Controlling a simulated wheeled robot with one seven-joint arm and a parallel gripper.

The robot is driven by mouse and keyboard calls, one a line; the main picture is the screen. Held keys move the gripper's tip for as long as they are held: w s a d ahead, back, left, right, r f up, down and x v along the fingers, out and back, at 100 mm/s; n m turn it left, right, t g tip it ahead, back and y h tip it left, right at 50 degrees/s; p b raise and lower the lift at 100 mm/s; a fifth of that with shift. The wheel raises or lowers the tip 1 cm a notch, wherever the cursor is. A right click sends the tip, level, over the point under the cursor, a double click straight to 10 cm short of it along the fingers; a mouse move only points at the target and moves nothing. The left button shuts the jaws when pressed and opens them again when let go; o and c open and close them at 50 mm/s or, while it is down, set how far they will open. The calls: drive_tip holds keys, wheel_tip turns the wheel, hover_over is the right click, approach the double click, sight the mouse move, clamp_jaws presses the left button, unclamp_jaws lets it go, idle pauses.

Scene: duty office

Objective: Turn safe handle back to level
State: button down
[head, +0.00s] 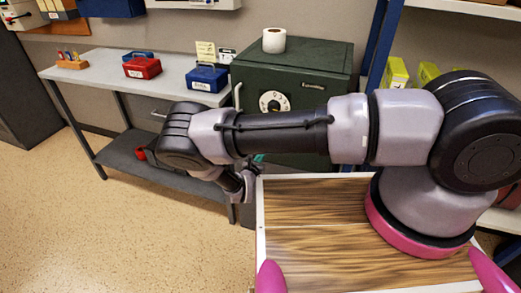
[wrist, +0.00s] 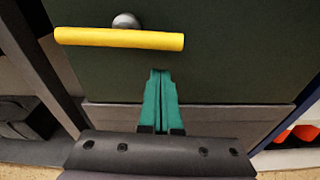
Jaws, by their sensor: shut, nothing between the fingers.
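The safe (head: 330,62) is a dark green box in the head view, partly hidden behind my arm. In the wrist view its green door (wrist: 230,70) fills the upper part. The yellow bar handle (wrist: 120,38) lies across the door, close to level, with its right end very slightly lower. A round grey hub (wrist: 126,20) sits just above the bar. The handle is hidden in the head view. My gripper (wrist: 160,72) has teal fingers, shut and empty, with tips below the right part of the bar and apart from it in the picture. A bit of teal shows in the head view (head: 259,158).
A dial (head: 273,102) is on the safe front and a paper roll (head: 274,40) stands on top. A grey bench (head: 100,68) with red and blue boxes is at left. Yellow boxes (head: 397,72) stand on a shelf at right. The floor (head: 120,225) at front left is clear.

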drive_tip(key=f+v, duration=0.1)
drive_tip(key=v, duration=0.8)
drive_tip(key=shift+s, duration=0.35)
drive_tip(key=shift+a, duration=0.15)
drive_tip(key=w+d+r+m+g+h, duration=0.1)
drive_tip(key=d+r+m+g, duration=0.5)
drive_tip(key=r, duration=0.5)
drive_tip(key=w+d+r+m+g, duration=0.1)
drive_tip(key=d+r+m+g, duration=0.2)
drive_tip(key=r+m, duration=0.65)
drive_tip(key=w+d+r+m+g+h, duration=0.1)
drive_tip(key=d+r+m+g, duration=0.45)
drive_tip(key=r, duration=0.75)
drive_tip(key=s+d+r+m+t+y, duration=0.2)
drive_tip(key=s+r, duration=0.4)
drive_tip(key=r, duration=0.3)
drive_tip(key=s+d+r+m+t+y, duration=0.2)
drive_tip(key=s+d+r+m+y, duration=0.2)
drive_tip(key=r, duration=0.5)
drive_tip(key=s+d+r+m+t+y, duration=0.2)
drive_tip(key=s+d+r+m, duration=0.3)
drive_tip(key=s+r+m, duration=0.3)
drive_tip(key=shift+r+y, duration=0.75)
drive_tip(key=shift+y, duration=0.05)
